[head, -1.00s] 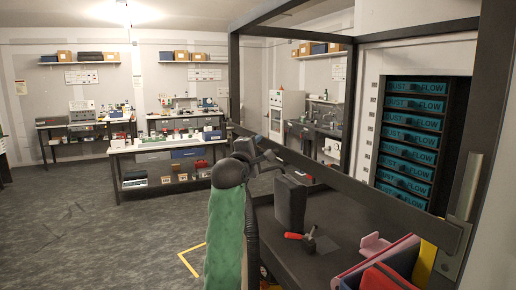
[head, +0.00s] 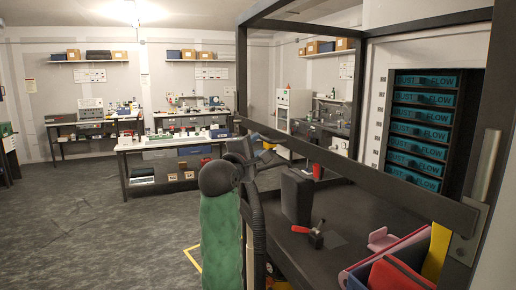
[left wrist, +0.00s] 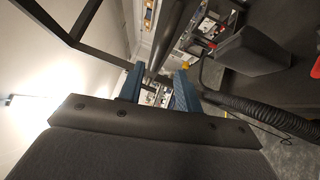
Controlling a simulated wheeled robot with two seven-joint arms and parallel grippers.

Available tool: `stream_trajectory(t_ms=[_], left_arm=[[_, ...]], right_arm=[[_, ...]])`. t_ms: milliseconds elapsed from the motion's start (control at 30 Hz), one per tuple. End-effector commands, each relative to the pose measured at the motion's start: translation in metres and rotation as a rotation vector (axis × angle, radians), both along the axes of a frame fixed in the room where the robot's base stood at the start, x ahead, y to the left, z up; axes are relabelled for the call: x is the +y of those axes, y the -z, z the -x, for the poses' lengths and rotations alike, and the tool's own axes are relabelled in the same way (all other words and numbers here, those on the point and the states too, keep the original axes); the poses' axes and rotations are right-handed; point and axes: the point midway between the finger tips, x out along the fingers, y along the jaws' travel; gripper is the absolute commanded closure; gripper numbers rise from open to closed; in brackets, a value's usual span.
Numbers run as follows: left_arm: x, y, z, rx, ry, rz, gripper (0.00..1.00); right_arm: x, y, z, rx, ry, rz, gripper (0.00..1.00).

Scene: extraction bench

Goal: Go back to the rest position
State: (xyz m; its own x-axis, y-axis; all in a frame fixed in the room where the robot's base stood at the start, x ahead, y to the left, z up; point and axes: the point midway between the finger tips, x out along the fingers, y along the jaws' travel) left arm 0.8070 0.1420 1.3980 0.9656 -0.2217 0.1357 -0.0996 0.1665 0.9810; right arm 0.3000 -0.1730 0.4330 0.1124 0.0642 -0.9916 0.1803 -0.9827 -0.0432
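My left arm, in a green sleeve, rises at the middle of the head view. Its gripper (head: 262,158) is held up in front of the bench frame, small and dark there. In the left wrist view the two blue fingers of my left gripper (left wrist: 159,88) stand apart, with the room showing between them and nothing held. My right gripper is in neither view.
A dark bench (head: 345,225) under a black frame bar (head: 370,183) lies close on the right. It bears a dark block (head: 296,197), a red-handled clamp (head: 312,235) and a red and blue bin (head: 395,272). Open grey floor (head: 90,235) lies to the left.

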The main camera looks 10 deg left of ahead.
Motion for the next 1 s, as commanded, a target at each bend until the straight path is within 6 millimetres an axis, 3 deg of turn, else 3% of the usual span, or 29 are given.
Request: stream_trajectory(t_ms=[333, 467, 567, 667, 833, 1000], left_arm=[[0.0, 0.001, 0.001, 0.001, 0.0, -0.001, 0.66], [0.0, 0.02, -0.004, 0.023, -0.004, -0.032, 0.66], [-0.002, 0.057, -0.013, 0.067, -0.01, -0.094, 0.66], [-0.002, 0.111, -0.022, 0.127, -0.015, -0.186, 0.66], [-0.004, 0.216, -0.027, 0.239, -0.001, -0.366, 0.66], [-0.005, 0.321, -0.018, 0.344, 0.035, -0.544, 0.66]], right_arm=[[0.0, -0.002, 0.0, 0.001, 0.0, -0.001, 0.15], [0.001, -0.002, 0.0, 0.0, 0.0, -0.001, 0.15], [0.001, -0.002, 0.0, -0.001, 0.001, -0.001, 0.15], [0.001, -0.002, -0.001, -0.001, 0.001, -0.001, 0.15], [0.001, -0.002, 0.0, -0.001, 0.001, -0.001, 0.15], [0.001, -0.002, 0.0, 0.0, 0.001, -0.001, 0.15]])
